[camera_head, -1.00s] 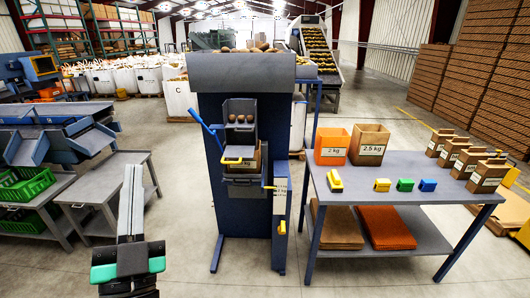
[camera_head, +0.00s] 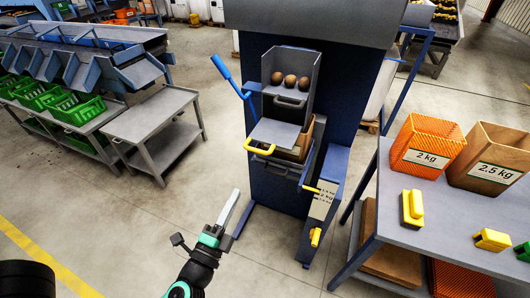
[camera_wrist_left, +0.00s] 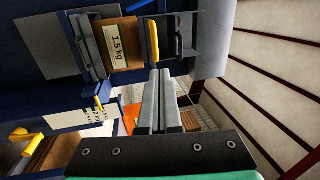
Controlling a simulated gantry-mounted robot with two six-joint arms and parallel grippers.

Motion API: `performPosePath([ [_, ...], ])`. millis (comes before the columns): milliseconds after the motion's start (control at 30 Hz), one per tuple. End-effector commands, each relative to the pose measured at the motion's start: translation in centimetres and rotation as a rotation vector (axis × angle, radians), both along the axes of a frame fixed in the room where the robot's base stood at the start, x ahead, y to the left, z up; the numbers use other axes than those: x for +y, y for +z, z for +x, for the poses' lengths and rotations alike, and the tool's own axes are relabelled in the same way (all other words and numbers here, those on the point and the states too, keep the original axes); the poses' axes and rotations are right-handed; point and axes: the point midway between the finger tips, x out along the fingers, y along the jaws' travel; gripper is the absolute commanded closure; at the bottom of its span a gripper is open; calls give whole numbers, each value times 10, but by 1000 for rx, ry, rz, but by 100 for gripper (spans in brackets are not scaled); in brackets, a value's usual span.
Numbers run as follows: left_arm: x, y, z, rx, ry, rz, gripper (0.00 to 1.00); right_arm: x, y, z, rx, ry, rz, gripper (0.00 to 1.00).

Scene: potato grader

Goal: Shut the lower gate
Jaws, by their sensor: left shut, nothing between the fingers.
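The blue grader column (camera_head: 340,110) stands in the middle of the head view. Several potatoes (camera_head: 290,82) sit in its upper chute, above a grey handle. Below them the lower gate, a grey plate (camera_head: 276,134) with a yellow handle (camera_head: 259,148), sticks out at the front. A 1.5 kg box (camera_wrist_left: 124,42) is partly hidden beneath it; the yellow handle (camera_wrist_left: 153,41) also shows in the left wrist view. My left gripper (camera_head: 234,196) is shut and empty, apart from the handle, lower and to its left. My right gripper is out of view.
A blue lever (camera_head: 221,68) sticks out on the column's left. A small yellow handle (camera_head: 316,237) sits low at its right. A table (camera_head: 400,236) with 2 kg and 2.5 kg boxes stands at right. A grey bench (camera_head: 155,115) stands at left, with open floor in between.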

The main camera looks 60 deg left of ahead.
Motion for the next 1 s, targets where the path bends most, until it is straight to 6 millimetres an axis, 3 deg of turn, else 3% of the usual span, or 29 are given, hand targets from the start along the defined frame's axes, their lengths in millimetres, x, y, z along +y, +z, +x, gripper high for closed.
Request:
performPosePath([
  [100, 2, -11, -6, 21, 9, -4, 100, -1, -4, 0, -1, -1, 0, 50],
  [367, 12, -4, 5, 16, 14, -4, 100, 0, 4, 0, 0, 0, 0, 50],
  [700, 58, 12, 58, 13, 13, -3, 100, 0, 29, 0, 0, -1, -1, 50],
  [1000, 88, 17, 94, 14, 10, -4, 100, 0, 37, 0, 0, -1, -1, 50],
])
